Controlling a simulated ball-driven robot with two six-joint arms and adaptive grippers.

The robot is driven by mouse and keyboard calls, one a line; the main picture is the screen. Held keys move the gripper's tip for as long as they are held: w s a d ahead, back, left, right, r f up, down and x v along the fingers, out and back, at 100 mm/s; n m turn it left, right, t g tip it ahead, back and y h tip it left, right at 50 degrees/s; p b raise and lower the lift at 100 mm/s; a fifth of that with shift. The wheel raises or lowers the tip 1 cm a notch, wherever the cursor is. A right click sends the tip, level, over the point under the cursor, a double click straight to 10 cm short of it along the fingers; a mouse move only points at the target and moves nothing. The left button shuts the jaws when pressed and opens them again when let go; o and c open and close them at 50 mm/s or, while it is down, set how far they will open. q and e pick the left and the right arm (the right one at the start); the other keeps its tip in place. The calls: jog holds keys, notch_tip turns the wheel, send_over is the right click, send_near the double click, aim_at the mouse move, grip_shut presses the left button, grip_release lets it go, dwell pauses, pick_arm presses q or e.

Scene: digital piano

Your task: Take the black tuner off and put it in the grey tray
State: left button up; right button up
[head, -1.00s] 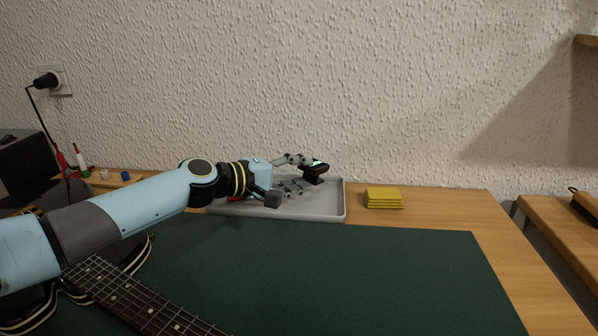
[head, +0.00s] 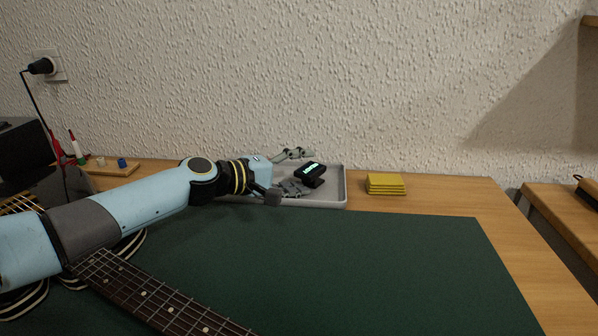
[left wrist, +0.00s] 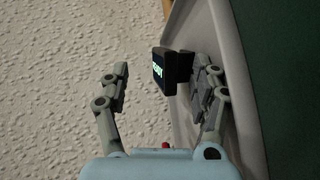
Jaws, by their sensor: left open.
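The black tuner (head: 311,175) with a lit green display sits in the grey tray (head: 334,201), near its right end. My left gripper (head: 301,171) is open around it. In the left wrist view the tuner (left wrist: 164,72) is close beside the right finger, with a clear gap to the left finger. I cannot tell whether the right finger touches it. The tuner's underside is hidden in the wrist view. My left arm and hand cover the tray's left part. My right gripper is not in view.
A stack of yellow pads (head: 385,184) lies right of the tray. The guitar neck (head: 150,295) lies on the green mat (head: 350,260) at the front left. The textured wall (head: 300,80) is close behind the tray. The mat's middle and right are clear.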

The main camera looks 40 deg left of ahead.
pick_arm(q)
jog(key=shift+s+a, duration=0.1)
jog(key=shift+s, duration=0.05)
jog(key=shift+f+b+v, duration=0.1)
jog(key=shift+b+v, duration=0.25)
jog(key=shift+v, duration=0.75)
jog(key=shift+f+b+v, duration=0.15)
jog(key=shift+b+v, duration=0.15)
jog(key=shift+v, duration=0.8)
jog(key=shift+s+r, duration=0.1)
jog(key=shift+s, duration=0.15)
jog(key=shift+w+r, duration=0.1)
jog(key=shift+r, duration=0.15)
